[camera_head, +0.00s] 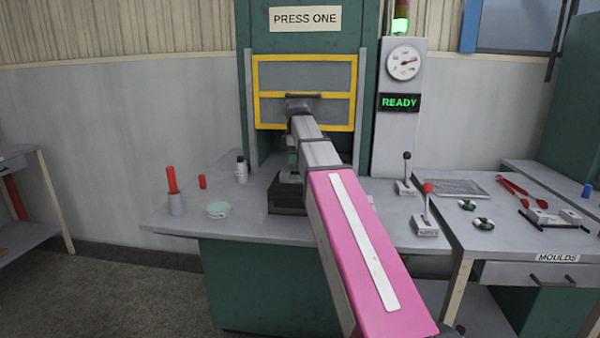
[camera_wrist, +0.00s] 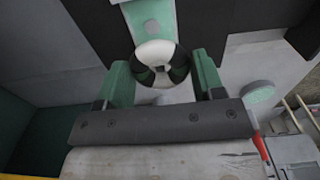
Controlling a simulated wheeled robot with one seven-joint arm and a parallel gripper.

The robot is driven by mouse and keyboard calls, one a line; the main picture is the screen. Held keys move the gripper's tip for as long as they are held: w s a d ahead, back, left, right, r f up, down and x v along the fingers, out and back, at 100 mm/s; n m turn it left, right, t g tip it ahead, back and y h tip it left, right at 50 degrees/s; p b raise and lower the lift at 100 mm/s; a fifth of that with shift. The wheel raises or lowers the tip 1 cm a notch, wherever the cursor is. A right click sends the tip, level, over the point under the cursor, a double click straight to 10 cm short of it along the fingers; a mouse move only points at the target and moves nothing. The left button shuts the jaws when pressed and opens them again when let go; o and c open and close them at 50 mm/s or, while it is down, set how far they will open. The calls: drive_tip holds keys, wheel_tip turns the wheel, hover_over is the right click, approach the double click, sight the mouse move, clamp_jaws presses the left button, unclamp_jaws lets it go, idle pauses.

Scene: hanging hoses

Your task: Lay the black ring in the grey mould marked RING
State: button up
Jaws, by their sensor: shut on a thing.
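My gripper (camera_wrist: 163,75) has green fingers, shut on a round, glossy black-and-white piece (camera_wrist: 155,52). I cannot tell for sure that this piece is the black ring. A pale green-grey strip (camera_wrist: 148,10) shows just beyond it in the wrist view. In the head view my arm reaches toward the press, and the arm hides the held piece. A dark block (camera_head: 284,203) stands at the press front, partly behind my arm. I can read no RING marking in either view, so I cannot identify the grey mould.
The yellow-framed press window (camera_head: 305,75) stands behind my arm. A pale green disc (camera_head: 219,209), a red rod in a grey cup (camera_head: 175,195) and small bottles (camera_head: 241,170) are on the left worktop. Levers (camera_head: 405,180) and the MOULDS table (camera_head: 500,240) with two glossy discs are at right.

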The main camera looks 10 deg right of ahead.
drive_tip(key=shift+w+d+f, duration=0.15)
drive_tip(key=shift+d+f, duration=0.25)
drive_tip(key=shift+d, duration=0.3)
drive_tip(key=shift+f, duration=2.05)
drive_tip(key=shift+f, duration=0.1)
drive_tip(key=o, duration=0.9)
wheel_tip(320, 180, up, 12)
drive_tip(key=shift+r, duration=0.15)
